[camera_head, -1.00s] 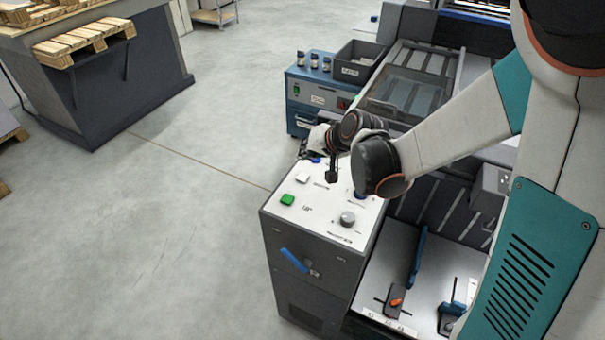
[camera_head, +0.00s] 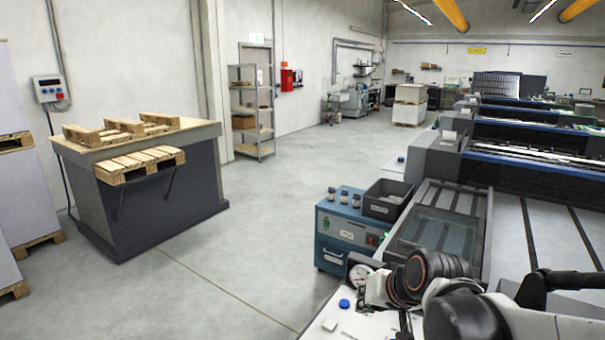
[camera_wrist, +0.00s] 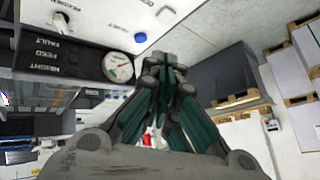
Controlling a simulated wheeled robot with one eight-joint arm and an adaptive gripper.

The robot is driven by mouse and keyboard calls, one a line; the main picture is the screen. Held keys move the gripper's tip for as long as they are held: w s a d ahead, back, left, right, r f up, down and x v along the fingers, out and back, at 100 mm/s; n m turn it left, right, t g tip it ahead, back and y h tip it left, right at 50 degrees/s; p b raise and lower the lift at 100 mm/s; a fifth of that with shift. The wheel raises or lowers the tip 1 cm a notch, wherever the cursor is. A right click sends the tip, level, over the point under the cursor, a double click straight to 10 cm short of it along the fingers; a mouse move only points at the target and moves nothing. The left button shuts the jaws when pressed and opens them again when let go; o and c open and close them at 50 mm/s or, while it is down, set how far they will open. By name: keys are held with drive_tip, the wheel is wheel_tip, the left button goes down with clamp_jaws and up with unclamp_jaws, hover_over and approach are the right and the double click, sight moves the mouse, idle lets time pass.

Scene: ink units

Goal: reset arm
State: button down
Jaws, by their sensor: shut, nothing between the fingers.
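My gripper (camera_wrist: 165,62) shows in the wrist view with its green-black fingers together and nothing between them. In the head view my arm lies folded low at the right, over the panel (camera_head: 318,332). My wrist joints hide much of the panel there, and I cannot make out the fingertips in that view.
The panel carries a blue button (camera_head: 344,303) and a dial gauge (camera_head: 360,275). Behind it stands a blue cabinet (camera_head: 340,238) with small bottles and a dark bin (camera_head: 388,208). Presses (camera_head: 500,165) line the right. The floor (camera_head: 225,255) at left-centre is clear.

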drive_tip(key=s+d+r+h, duration=0.1)
drive_tip(key=s+d, duration=0.1)
drive_tip(key=s, duration=0.3)
drive_tip(key=s+d+n+h, duration=0.1)
drive_tip(key=s+d, duration=0.1)
drive_tip(key=s, duration=0.4)
drive_tip(key=s+d+r, duration=0.1)
drive_tip(key=s+d, duration=0.1)
drive_tip(key=s, duration=0.3)
drive_tip(key=shift+s+d+r+h, duration=0.2)
drive_tip(key=shift+d+r+h, duration=0.15)
drive_tip(key=shift+h, duration=0.05)
drive_tip(key=shift+d, duration=0.15)
